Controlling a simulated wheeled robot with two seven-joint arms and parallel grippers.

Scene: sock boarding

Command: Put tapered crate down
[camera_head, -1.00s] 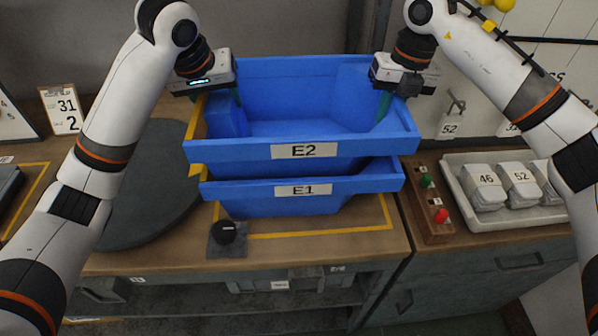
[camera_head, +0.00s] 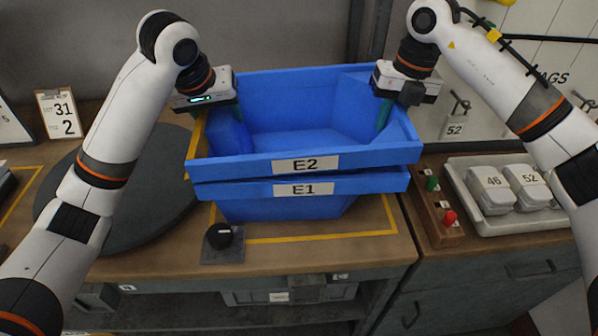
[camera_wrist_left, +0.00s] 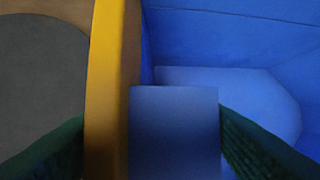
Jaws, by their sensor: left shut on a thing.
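The upper blue tapered crate (camera_head: 250,162), labelled E2, is empty inside and sits level over a second blue crate (camera_head: 240,190), labelled E1. Their front rims are close together; whether E2 rests fully in E1 I cannot tell. My left gripper (camera_head: 218,110) is shut on E2's left wall. In the left wrist view, green fingers (camera_wrist_left: 160,142) straddle a blue part of the wall, beside a yellow strip (camera_wrist_left: 110,90). My right gripper (camera_head: 395,108) holds E2's right wall; one green finger shows inside, the outer one is hidden.
The crates stand on a wooden bench (camera_head: 330,255) with yellow tape lines. A dark round disc (camera_head: 120,215) lies left and a black knob (camera_head: 218,237) in front. A button box (camera_head: 437,205) and a tray (camera_head: 520,228) with numbered packs are at the right.

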